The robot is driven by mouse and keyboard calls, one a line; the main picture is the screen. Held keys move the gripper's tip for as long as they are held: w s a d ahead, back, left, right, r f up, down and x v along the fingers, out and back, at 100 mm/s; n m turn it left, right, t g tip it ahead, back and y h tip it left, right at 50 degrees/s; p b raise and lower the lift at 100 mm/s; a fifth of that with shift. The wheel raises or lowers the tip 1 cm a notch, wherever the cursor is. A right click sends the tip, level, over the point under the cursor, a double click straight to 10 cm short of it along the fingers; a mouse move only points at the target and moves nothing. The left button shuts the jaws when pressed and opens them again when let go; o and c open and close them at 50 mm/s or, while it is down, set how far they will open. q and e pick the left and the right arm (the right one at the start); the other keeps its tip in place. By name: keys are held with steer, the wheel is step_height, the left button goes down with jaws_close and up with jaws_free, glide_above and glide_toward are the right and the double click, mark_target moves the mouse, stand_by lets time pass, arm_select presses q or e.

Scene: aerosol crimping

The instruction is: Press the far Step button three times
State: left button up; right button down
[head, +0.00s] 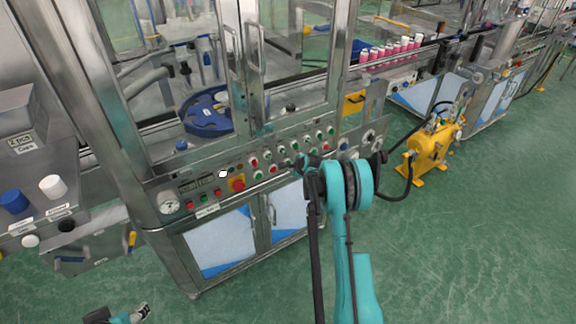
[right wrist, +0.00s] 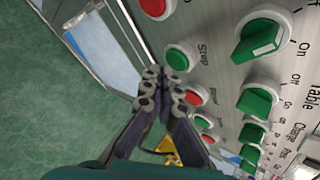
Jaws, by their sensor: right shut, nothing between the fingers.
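The machine's control panel (head: 215,189) carries rows of red and green buttons and knobs. A smaller green button (right wrist: 201,122) sits farther along the row. My right gripper (right wrist: 163,76) is shut and empty, its tips close to the labelled green button. I cannot tell whether they touch it. In the head view my right arm hides part of the panel around the gripper. My left gripper (head: 142,312) is low at the bottom left, away from the panel.
Red buttons (right wrist: 193,97) and green knobs (right wrist: 263,38) are close by on the panel. A red emergency stop (head: 237,183) is farther left. A yellow pump (head: 429,152) stands on the floor at right. Open green floor lies in front.

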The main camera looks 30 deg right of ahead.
steer(key=shift+w, duration=0.35)
